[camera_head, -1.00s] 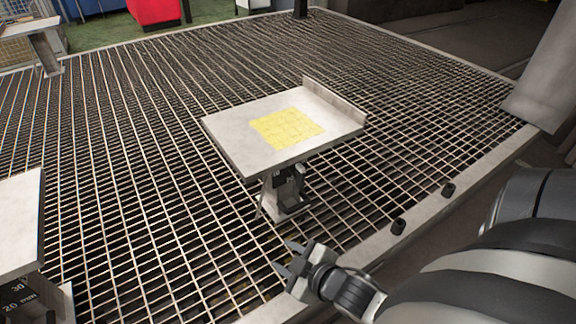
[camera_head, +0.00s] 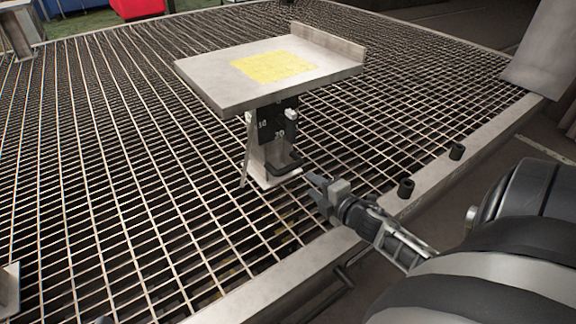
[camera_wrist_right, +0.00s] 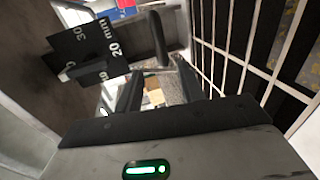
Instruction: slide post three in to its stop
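A post (camera_head: 265,160) with a flat grey plate (camera_head: 215,85) on top stands on the grating. The plate has a raised far-right edge and a yellow patch (camera_head: 275,66). A black scale (camera_head: 275,122) with white numbers hangs under the plate; it also shows in the right wrist view (camera_wrist_right: 88,50). A dark handle-like part (camera_head: 285,163) sits low on the post; a dark bar (camera_wrist_right: 158,40) shows ahead of the fingers. My right gripper (camera_head: 313,186) is open beside the post's foot, just right of it, apparently empty. Whether it touches the post is unclear. No post number shows.
The grating (camera_head: 110,150) is largely clear around the post. Part of another post stands at the top left (camera_head: 17,30). A grey piece (camera_head: 8,290) shows at the left edge.

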